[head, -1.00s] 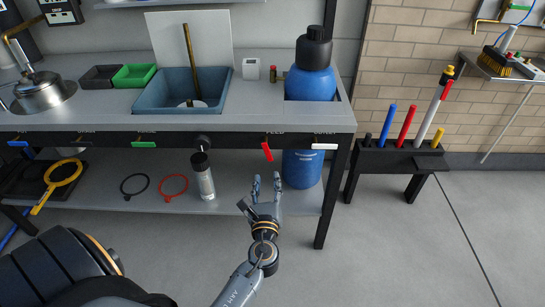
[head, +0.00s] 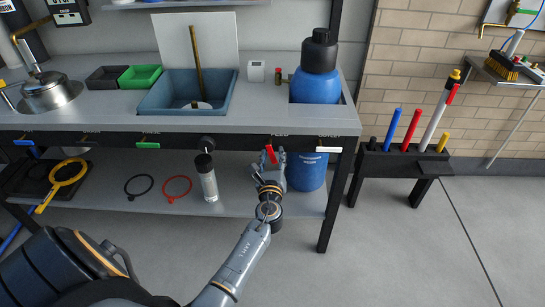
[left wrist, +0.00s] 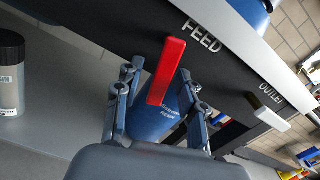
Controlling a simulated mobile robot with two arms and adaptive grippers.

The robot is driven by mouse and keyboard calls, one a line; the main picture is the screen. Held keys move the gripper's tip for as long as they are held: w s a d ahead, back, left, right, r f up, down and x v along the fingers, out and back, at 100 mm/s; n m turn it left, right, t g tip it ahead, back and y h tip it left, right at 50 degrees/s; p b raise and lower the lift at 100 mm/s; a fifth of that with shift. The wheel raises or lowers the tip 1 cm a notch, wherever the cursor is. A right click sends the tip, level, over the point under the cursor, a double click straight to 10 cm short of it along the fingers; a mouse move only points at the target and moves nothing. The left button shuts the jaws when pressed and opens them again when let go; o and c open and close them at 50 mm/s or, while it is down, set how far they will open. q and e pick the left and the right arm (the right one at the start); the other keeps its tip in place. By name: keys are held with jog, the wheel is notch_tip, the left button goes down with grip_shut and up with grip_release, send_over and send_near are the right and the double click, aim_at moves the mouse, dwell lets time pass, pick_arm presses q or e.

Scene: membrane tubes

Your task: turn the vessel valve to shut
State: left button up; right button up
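A red lever handle (head: 270,153) hangs tilted from the bench's front rail, and the word FEED is printed beside it. In the left wrist view the red handle (left wrist: 168,65) lies between the two fingers of my left gripper (left wrist: 158,82). The fingers are apart, one on each side; I see no clear contact. In the head view my left gripper (head: 273,160) reaches up to the lever from below. A white handle (head: 328,149) is to its right, labelled OUTLET in the left wrist view. No label reading "vessel" is legible. My right gripper is not in view.
A blue drum (head: 307,172) stands under the bench close behind my left gripper. A green handle (head: 147,145) is farther left.

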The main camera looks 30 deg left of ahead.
aim_at(282, 140)
pick_arm(q)
grip_shut()
